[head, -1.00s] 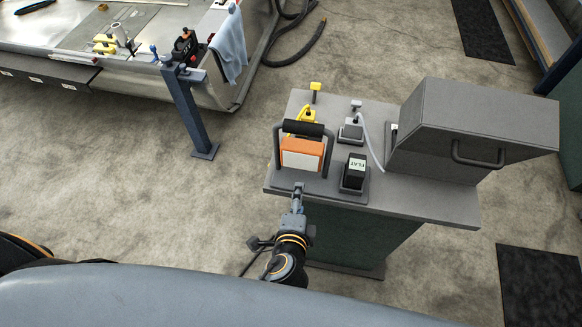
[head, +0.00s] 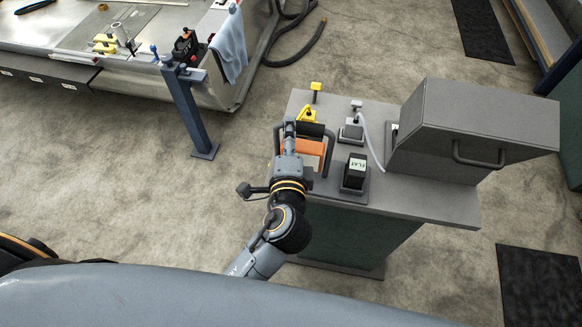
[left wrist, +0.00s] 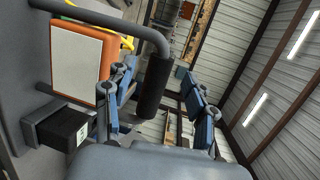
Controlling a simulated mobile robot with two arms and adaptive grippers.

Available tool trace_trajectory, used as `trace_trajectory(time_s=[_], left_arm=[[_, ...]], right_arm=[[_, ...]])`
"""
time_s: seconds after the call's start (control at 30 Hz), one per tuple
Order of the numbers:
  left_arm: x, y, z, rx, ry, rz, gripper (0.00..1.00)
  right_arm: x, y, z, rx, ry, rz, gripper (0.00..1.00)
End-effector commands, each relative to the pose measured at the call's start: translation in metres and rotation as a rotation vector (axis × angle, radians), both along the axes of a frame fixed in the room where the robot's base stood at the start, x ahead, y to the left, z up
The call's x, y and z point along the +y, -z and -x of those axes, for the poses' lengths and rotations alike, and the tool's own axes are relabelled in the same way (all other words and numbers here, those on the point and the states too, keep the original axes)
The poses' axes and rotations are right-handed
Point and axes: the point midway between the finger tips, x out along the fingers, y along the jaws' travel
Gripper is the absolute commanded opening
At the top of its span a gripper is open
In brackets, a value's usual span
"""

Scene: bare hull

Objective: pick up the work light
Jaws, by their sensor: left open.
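The work light (head: 314,148) is an orange lamp with a white panel and a dark handle, standing on the grey cabinet top. My left gripper (head: 289,124) is at its handle and hides part of the lamp. In the left wrist view, the work light (left wrist: 78,55) is at the upper left. Its black handle grip (left wrist: 154,86) appears between the two spread blue fingers of my left gripper. The fingers are not closed on it. Whether they touch it I cannot tell. My right gripper is not in view.
On the cabinet top (head: 420,200), a black box marked FLAT (head: 355,172) stands just right of the lamp. A yellow item (head: 306,114) and a white-grey device (head: 352,129) are behind. A grey hooded box (head: 470,130) fills the right side. A blue post (head: 190,115) stands left.

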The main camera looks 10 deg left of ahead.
Motion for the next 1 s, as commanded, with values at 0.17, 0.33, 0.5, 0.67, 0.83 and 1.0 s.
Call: trace_trajectory(time_s=[0.17, 0.33, 0.5, 0.67, 0.83, 1.0], left_arm=[[0.002, 0.005, -0.029, -0.003, -0.001, -0.001, 0.56], [0.005, 0.008, -0.041, 0.000, -0.001, 0.000, 0.56], [0.005, 0.009, -0.041, 0.001, -0.001, 0.001, 0.56], [0.005, 0.008, -0.041, 0.000, -0.001, 0.001, 0.34], [0.005, 0.008, -0.041, 0.000, -0.001, 0.001, 0.00], [0.005, 0.008, -0.041, 0.001, -0.001, 0.001, 0.00]], right_arm=[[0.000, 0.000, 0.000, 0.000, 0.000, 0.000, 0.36], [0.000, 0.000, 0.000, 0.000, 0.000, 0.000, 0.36], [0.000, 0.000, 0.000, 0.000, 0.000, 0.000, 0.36], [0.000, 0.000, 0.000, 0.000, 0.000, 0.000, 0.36], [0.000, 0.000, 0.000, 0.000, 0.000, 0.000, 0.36], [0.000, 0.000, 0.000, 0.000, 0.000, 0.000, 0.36]])
